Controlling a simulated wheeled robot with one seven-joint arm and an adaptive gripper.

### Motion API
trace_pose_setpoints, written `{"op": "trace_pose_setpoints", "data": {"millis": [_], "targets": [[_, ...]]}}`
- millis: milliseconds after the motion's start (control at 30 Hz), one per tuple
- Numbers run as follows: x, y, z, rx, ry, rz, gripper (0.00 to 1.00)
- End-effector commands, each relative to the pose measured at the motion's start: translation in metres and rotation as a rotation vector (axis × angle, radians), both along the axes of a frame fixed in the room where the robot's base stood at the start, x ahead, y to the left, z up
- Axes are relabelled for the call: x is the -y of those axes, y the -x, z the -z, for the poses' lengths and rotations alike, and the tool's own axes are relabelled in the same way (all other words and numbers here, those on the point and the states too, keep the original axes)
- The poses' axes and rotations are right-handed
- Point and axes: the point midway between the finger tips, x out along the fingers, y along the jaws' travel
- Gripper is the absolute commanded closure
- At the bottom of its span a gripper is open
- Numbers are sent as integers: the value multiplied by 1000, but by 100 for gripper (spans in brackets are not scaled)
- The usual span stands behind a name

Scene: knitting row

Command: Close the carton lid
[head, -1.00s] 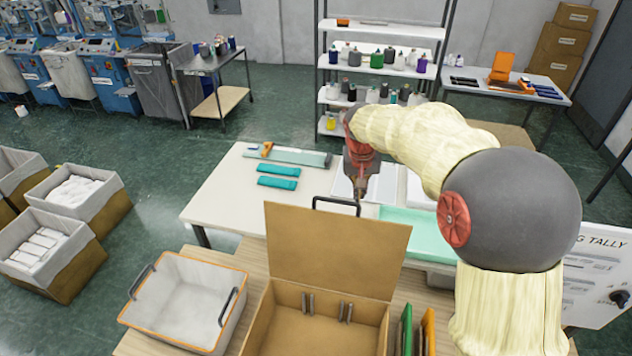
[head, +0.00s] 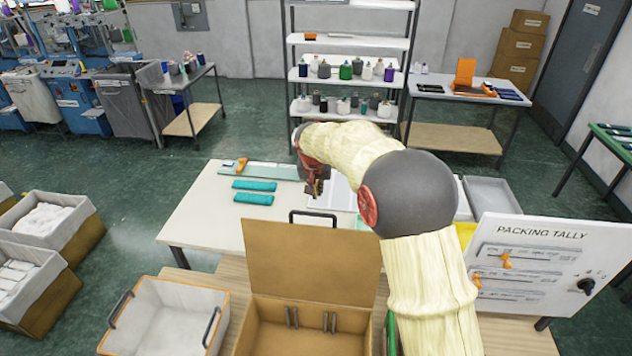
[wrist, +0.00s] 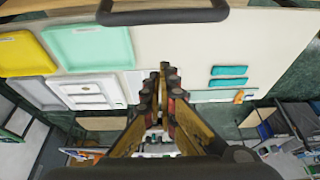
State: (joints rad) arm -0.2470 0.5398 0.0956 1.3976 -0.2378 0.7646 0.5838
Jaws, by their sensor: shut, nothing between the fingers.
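The brown carton (head: 262,335) stands open on the wooden table at the front. Its lid (head: 312,264) stands upright at the carton's far side, with a dark handle (head: 312,214) showing at its top edge. A dark handle bar (wrist: 162,14) also crosses the top of the wrist view. My gripper (head: 316,190) is above and behind the lid, apart from it, over the white table. In the wrist view my gripper (wrist: 166,75) is shut and empty, its fingertips together.
A white bin with orange rim (head: 168,279) stands left of the carton. The white table (head: 205,205) behind holds teal packs (head: 254,192) and trays (wrist: 92,46). A packing tally board (head: 528,262) stands at the right. Shelving (head: 350,85) is at the back.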

Motion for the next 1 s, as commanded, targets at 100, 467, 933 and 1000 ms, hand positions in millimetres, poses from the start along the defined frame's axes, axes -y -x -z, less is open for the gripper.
{"op": "trace_pose_setpoints", "data": {"millis": [100,467,933,1000], "targets": [[2,-7,17,-2,1,-1,100],[-6,29,18,1,1,-2,100],[-7,32,19,2,0,-1,100],[-8,33,19,5,0,-1,100]]}}
